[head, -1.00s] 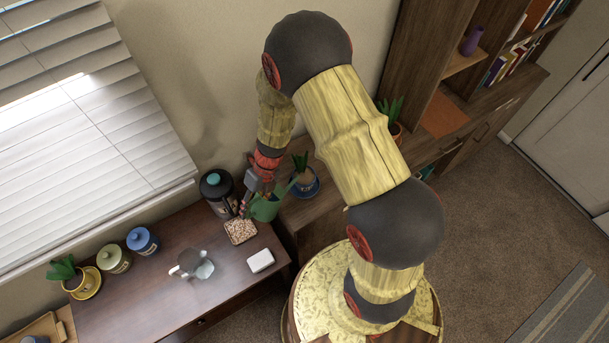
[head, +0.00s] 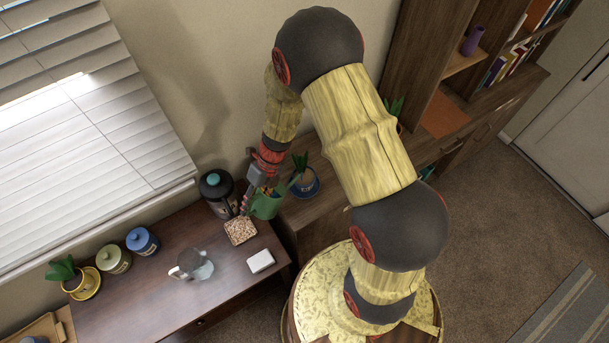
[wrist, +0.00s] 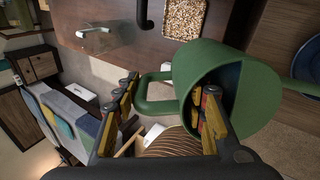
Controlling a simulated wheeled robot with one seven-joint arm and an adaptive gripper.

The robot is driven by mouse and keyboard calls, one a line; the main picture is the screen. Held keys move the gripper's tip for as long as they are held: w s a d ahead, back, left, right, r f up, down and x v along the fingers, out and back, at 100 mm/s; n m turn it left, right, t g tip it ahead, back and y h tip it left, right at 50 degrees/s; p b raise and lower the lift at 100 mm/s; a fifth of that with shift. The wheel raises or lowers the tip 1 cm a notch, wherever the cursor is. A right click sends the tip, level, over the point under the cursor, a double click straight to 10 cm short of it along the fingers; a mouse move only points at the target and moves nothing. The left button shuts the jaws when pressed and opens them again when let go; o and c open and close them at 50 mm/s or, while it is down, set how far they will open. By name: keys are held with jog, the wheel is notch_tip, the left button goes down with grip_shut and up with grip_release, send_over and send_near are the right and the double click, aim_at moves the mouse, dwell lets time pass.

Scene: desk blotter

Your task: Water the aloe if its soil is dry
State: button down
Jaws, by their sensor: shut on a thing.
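My gripper (wrist: 170,98) is shut on the green watering can (wrist: 235,85); the can's handle (wrist: 145,97) lies between the fingers, and one finger overlaps the can's open mouth. In the head view the can (head: 266,206) is at the desk's right end, below my gripper (head: 258,190). I cannot tell whether it touches the surface. One leafy plant (head: 62,270) stands in a yellow pot at the desk's left. Another (head: 301,162) is in a blue pot just right of the can. A third (head: 395,107) is partly behind my arm. I cannot tell which is the aloe or how damp any soil is.
On the desk (head: 150,310) are a green canister (head: 114,260), a blue canister (head: 142,241), a glass jug (head: 190,265), a white block (head: 260,261) and a tray of pebbles (head: 240,231). A dark press-like jar (head: 216,192) stands close left of the can.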

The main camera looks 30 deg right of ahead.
jog(key=shift+w+d+r, duration=0.1)
jog(key=shift+d+r, duration=0.15)
jog(key=shift+r, duration=0.4)
dwell(1.1)
jog(key=s+a+f+t+h+p, duration=0.1)
jog(key=a+f+h+p, duration=0.2)
jog(key=f, duration=0.5)
jog(key=shift+a+f+h+p, duration=0.15)
jog(key=shift+a+h+p, duration=0.25)
jog(key=shift+p, duration=0.65)
jog(key=f+p, duration=0.1)
jog(key=p, duration=0.1)
jog(key=a+f+h+p, duration=0.1)
jog(key=p, duration=0.2)
jog(key=f+p, duration=0.1)
jog(key=p, duration=0.2)
jog(key=shift+s+a+f+t+h, duration=0.2)
jog(key=shift+f+t+h, duration=0.1)
jog(key=shift+h, duration=0.1)
jog(key=shift+f, duration=0.2)
